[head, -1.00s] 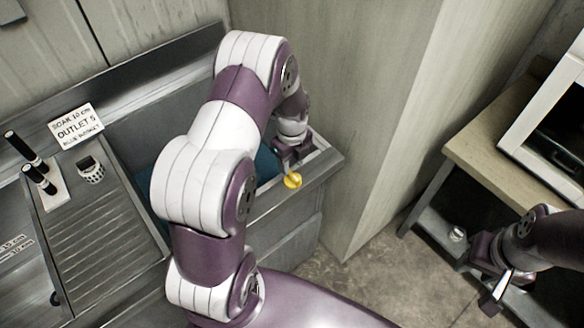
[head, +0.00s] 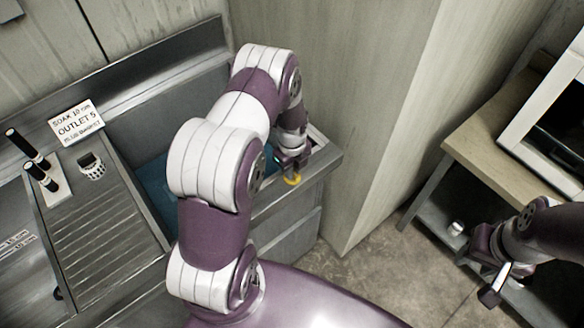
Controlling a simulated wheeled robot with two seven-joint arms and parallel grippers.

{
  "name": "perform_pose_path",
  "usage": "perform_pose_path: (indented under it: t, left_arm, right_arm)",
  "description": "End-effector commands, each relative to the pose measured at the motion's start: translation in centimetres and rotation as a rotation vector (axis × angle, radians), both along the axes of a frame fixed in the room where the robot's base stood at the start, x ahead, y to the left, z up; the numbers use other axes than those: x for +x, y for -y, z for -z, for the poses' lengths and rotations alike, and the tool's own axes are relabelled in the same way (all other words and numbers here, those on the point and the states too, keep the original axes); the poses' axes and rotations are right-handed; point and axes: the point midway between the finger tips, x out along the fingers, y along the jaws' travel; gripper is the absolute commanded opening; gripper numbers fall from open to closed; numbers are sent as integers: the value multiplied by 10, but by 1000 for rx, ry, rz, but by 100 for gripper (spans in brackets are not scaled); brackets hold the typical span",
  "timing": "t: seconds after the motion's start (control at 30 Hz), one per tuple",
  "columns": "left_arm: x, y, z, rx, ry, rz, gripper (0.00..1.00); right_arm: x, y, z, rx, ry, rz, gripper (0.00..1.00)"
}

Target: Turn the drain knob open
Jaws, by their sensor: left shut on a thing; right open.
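The yellow drain knob (head: 293,181) sits at the front edge of the metal sink (head: 318,160), near its right corner. My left gripper (head: 290,168) reaches down over the sink's front rim and is shut on the knob, hiding part of it. My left arm covers much of the basin, where blue water (head: 153,185) shows. My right gripper (head: 490,284) is open and empty at the lower right, away from the sink, in front of the side table.
A perforated cup (head: 91,166) and black-handled tools (head: 40,175) stand on the left drainboard. A wooden-topped side table (head: 490,150) stands right of a tall panel (head: 375,130). Bare floor lies between.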

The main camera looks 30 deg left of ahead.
Motion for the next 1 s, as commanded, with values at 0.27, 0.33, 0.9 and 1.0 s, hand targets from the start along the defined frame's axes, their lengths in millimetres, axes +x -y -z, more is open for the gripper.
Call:
perform_pose_path:
  t: [0.27, 0.33, 0.9, 1.0]
  left_arm:
    - [0, 0, 0, 0, 0, -72, 0]
    - [1, 0, 0, 1, 1, -114, 0]
    - [1, 0, 0, 0, 3, -630, 0]
    - [1, 0, 0, 0, 3, -725, 0]
  right_arm:
    - [0, 0, 3, 0, 0, 0, 43]
    - [0, 0, 4, 0, 0, 0, 43]
    - [0, 0, 18, 0, 0, 0, 43]
    - [0, 0, 20, 0, 0, 0, 43]
